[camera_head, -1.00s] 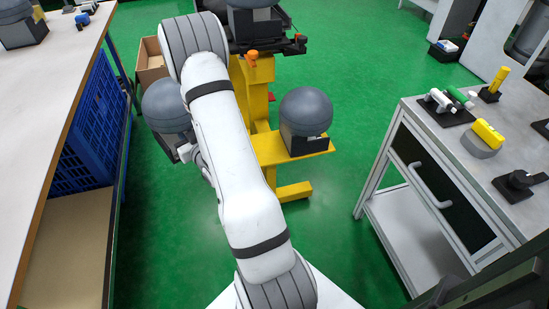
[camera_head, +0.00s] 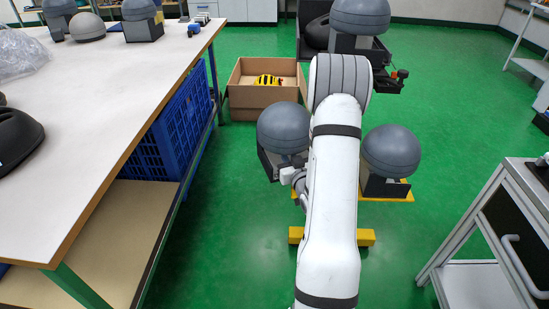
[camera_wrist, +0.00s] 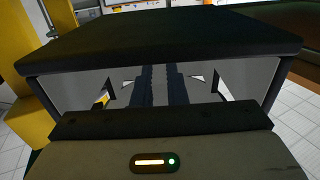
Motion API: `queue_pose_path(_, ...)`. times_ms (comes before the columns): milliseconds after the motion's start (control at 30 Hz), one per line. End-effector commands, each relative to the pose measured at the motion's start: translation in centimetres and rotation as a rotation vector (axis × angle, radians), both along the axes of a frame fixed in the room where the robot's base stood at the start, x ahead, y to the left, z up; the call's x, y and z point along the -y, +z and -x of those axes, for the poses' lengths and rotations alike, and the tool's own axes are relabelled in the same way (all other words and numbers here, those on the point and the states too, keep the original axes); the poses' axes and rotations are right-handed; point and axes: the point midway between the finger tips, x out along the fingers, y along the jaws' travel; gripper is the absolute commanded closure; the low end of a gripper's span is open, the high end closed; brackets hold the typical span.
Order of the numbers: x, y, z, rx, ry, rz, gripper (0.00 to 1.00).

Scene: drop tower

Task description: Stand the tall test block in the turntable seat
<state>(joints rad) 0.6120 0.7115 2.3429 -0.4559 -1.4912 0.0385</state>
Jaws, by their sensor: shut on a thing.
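A block with a grey dome on a dark box (camera_head: 284,128) is just left of my arm in the head view. The white end of my gripper (camera_head: 291,175) meets its lower right side. In the wrist view the dark fingers of my gripper (camera_wrist: 158,78) lie close together, and a dark-topped, box-shaped body (camera_wrist: 160,38) fills the space around them. My gripper is shut on this block, off the floor. A similar domed block (camera_head: 390,150) stands on a low yellow platform (camera_head: 400,195) right of my arm. I cannot make out the turntable seat.
A white-topped bench (camera_head: 110,95) with more domed blocks is at left, a blue crate (camera_head: 180,130) beneath. An open cardboard box (camera_head: 250,97) stands behind. A cart (camera_head: 505,190) is at right. Another domed block (camera_head: 360,18) is behind my arm. Green floor is clear between bench and arm.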

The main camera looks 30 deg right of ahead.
Motion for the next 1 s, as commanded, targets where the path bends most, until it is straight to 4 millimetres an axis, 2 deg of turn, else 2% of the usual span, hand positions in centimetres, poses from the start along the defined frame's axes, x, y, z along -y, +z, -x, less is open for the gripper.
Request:
queue_pose_path(100, 2.5, 0.2, 1.4, 0.007, -0.007, 0.004, 1.0)
queue_pose_path(500, 9.3, 0.1, 5.6, 0.006, -0.005, 0.005, 1.0)
queue_pose_path(800, 12.3, 0.2, 7.4, 0.005, -0.003, 0.005, 1.0)
queue_pose_path(1000, 12.0, -2.1, 7.3, 0.005, 0.0, 0.002, 1.0)
